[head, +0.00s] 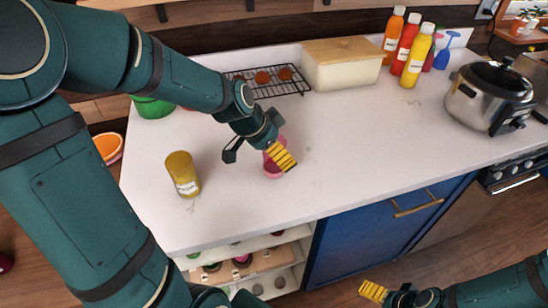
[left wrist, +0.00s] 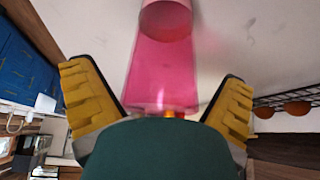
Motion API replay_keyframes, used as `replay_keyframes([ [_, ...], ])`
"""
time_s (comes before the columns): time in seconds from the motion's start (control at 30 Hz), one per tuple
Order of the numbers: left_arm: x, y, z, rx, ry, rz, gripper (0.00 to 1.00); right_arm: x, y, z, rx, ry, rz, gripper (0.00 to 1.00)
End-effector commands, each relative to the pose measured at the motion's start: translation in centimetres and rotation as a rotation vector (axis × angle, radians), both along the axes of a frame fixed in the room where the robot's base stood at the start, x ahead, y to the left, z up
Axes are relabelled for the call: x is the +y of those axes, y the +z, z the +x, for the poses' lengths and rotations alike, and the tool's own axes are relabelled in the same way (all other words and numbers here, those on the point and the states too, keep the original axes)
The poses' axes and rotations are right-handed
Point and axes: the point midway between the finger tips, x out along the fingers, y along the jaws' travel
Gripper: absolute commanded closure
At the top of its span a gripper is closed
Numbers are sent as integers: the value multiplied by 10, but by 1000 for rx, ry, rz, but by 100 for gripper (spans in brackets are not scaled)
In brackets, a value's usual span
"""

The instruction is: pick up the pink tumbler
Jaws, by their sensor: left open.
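The pink tumbler (head: 272,171) stands on the white counter near its middle, partly hidden by my left gripper (head: 257,156). In the left wrist view the tumbler (left wrist: 160,75) lies between the two yellow-padded fingers of my left gripper (left wrist: 158,105). The fingers are spread wide, with a gap on each side of the tumbler. My right gripper (head: 374,291) is low at the front, away from the counter top; only one yellow pad shows clearly, so its opening cannot be judged.
A mustard-yellow labelled canister (head: 183,176) stands left of the tumbler. Behind are a green bowl (head: 152,107), a wire rack (head: 285,80) with orange-brown items and a cream box (head: 341,66). Several bottles (head: 404,50) and a steel pot (head: 489,98) stand right. The counter's right-front area is clear.

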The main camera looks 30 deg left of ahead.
Motion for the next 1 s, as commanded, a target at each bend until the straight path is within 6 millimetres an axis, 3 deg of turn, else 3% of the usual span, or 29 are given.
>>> replay_keyframes([
  [0.27,-1,-3,2,-1,0,0,2,0,0,0,-1,0,0,9],
  [0.37,-1,-3,2,-1,0,0,30,0,0,0,-1,0,0,9],
  [0.5,-1,-3,2,-1,0,0,79,0,0,0,-1,0,0,9],
  [0.87,-1,-1,2,-3,1,1,80,0,0,0,-1,0,0,9],
  [1.0,0,13,3,-5,1,2,80,0,5,0,1,0,0,9],
])
